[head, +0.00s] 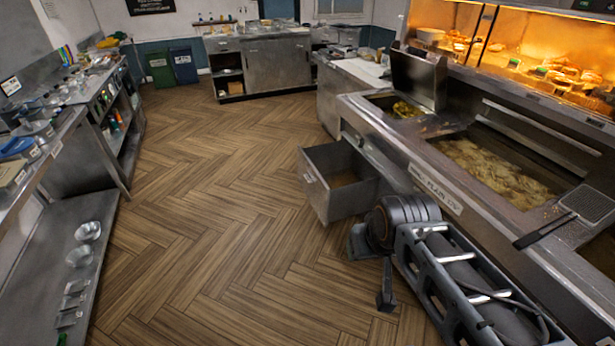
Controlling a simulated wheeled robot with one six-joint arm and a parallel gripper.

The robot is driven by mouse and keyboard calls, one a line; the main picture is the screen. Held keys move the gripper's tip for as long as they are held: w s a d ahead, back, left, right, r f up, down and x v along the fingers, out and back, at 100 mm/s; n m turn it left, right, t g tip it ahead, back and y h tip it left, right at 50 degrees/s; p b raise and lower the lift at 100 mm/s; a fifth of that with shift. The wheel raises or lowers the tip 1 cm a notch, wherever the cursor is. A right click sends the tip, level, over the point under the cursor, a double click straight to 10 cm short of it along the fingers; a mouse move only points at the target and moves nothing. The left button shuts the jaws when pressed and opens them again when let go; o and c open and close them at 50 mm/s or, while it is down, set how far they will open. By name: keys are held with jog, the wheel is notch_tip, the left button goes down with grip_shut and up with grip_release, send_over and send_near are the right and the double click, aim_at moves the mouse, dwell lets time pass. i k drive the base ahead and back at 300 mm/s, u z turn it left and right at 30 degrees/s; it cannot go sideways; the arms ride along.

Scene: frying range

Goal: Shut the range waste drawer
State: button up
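The range waste drawer (318,190) is a grey metal box pulled out from the front of the frying range (405,160), below its counter edge. Its front panel faces left and has a small handle and label. Its top is open, and the visible part of its inside looks brownish and empty. My arm comes in from the lower right. My gripper (373,270) is low, just in front of and below the drawer's near side in the picture. It seems apart from the drawer front.
The wood floor (210,190) left of the drawer is clear. A steel bench with shelves (60,260) runs along the left. Green and blue bins (184,66) and a steel cabinet (278,65) stand at the back. Fryer vats (490,170) with food are on the range top.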

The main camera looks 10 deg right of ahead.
aim_at(340, 183)
jog(key=u, duration=0.5)
jog(key=k, duration=0.6)
jog(key=z, duration=0.25)
jog(key=i, duration=0.85)
jog(key=z, duration=0.7)
jog(key=i, duration=1)
jog(key=u, duration=0.65)
jog(key=i, duration=0.75)
jog(key=u, duration=1.15)
jog(key=i, duration=0.3)
jog(key=u, duration=0.35)
